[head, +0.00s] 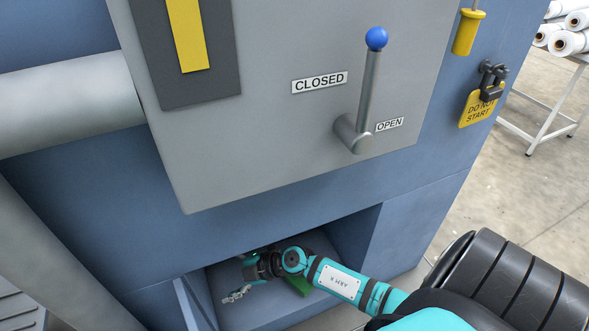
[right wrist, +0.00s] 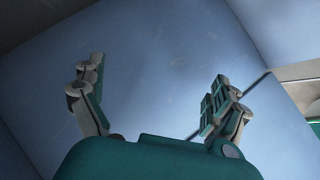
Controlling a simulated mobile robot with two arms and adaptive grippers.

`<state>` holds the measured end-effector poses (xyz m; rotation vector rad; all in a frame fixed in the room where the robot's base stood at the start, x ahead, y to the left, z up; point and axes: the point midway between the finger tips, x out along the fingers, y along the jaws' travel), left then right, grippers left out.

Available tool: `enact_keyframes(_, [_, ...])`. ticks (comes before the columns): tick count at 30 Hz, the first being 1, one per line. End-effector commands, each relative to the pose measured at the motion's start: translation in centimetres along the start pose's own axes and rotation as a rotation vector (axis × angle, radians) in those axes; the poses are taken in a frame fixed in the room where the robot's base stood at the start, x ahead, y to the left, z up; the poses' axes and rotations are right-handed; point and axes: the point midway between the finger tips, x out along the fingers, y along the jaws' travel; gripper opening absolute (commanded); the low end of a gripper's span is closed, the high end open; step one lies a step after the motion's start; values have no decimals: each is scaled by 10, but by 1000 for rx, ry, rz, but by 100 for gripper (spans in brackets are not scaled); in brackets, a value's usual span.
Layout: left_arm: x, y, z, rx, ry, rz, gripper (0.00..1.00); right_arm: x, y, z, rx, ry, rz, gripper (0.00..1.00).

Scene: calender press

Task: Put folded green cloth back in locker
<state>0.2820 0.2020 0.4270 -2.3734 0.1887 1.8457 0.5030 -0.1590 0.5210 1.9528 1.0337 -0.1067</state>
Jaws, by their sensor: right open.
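The locker (head: 352,240) is an open blue compartment low in the machine's front. The green cloth (head: 298,286) lies on the locker floor. It is partly hidden behind my right arm, so its folds do not show. My right gripper (head: 232,297) reaches into the locker, left of the cloth and apart from it. In the right wrist view its two fingers (right wrist: 160,95) are spread wide, with only bare blue panel between them. My left gripper is in neither view.
The locker's door (head: 190,304) stands open on the left. Above is a grey panel (head: 270,140) with a blue-knobbed lever (head: 368,90). A padlock (head: 491,88) with a yellow tag hangs at the right. A roller (head: 70,100) and a pale column bound the left side.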

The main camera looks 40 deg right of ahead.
Motion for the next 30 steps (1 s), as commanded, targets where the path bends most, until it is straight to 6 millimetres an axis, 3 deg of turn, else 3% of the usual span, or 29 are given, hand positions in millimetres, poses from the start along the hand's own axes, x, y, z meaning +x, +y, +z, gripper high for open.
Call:
enact_keyframes(2, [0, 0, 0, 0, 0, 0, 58, -9, 33, -16, 115, 5, 265, 100])
enact_keyframes(4, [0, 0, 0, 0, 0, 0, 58, -27, 54, -7, 241, -67, 463, 100])
enact_keyframes(7, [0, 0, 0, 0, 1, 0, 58, -58, 50, 26, 462, -265, 641, 100])
enact_keyframes(8, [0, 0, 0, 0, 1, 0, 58, -67, 40, 38, 534, -339, 666, 100])
enact_keyframes(10, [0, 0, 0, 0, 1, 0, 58, -86, 3, 62, 709, -525, 662, 100])
enact_keyframes(12, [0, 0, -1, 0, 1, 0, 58, -100, -48, 72, 871, -696, 580, 100])
enact_keyframes(15, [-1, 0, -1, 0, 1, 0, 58, -114, -121, 64, 1054, -874, 382, 100])
enact_keyframes(18, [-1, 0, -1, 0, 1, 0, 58, -122, -171, 42, 1165, -958, 189, 100])
enact_keyframes(22, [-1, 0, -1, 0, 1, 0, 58, -127, -202, 22, 1224, -992, 45, 100])
enact_keyframes(30, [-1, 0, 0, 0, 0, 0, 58, -128, -207, 18, 1234, -998, 14, 100])
